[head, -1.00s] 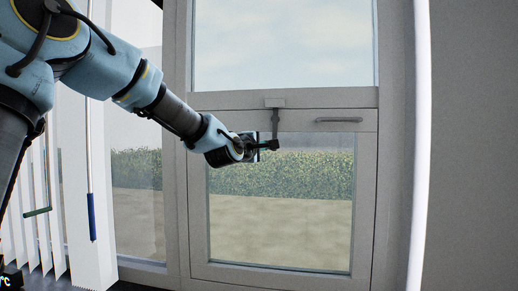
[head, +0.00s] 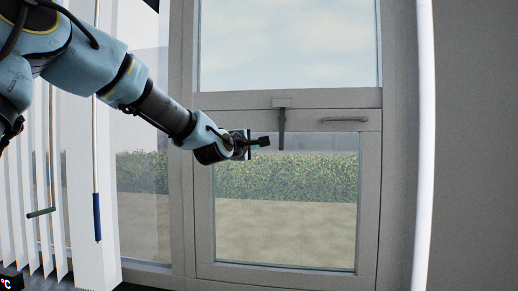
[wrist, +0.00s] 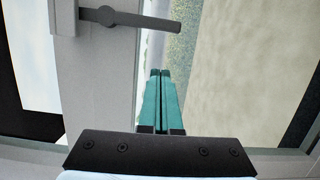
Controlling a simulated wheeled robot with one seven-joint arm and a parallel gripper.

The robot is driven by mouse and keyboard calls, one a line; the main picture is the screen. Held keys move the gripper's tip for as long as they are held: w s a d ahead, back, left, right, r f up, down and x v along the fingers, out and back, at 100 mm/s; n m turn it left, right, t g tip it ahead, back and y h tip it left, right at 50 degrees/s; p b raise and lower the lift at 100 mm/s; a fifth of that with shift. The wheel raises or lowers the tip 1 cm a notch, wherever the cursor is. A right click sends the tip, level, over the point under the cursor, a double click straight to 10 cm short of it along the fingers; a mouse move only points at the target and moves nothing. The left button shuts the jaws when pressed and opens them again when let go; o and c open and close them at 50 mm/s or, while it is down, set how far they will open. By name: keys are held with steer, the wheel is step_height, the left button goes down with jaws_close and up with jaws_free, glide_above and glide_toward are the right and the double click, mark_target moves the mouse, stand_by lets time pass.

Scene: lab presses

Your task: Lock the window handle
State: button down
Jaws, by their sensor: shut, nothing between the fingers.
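The grey window handle (head: 282,125) is mounted on the crossbar between the upper and lower panes. Its lever hangs straight down from its base, over the top of the lower pane. The wrist view shows the same handle (wrist: 140,19) at the top, its lever pointing right, which is downward in the room. My gripper (head: 264,141) is just left of the lever's lower end, with a small gap between them. Its teal fingers (wrist: 160,72) are pressed together and empty, pointing towards the handle without touching it.
A fixed horizontal grip bar (head: 344,119) sits on the lower sash, right of the handle. White vertical blinds (head: 84,180) with a blue-ended wand (head: 97,216) hang at the left. A white vertical pole (head: 426,150) stands at the right. The space before the lower pane is free.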

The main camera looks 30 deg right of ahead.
steer(key=v, duration=0.7)
steer(key=shift+a+b, duration=0.2)
steer(key=shift+b, duration=0.25)
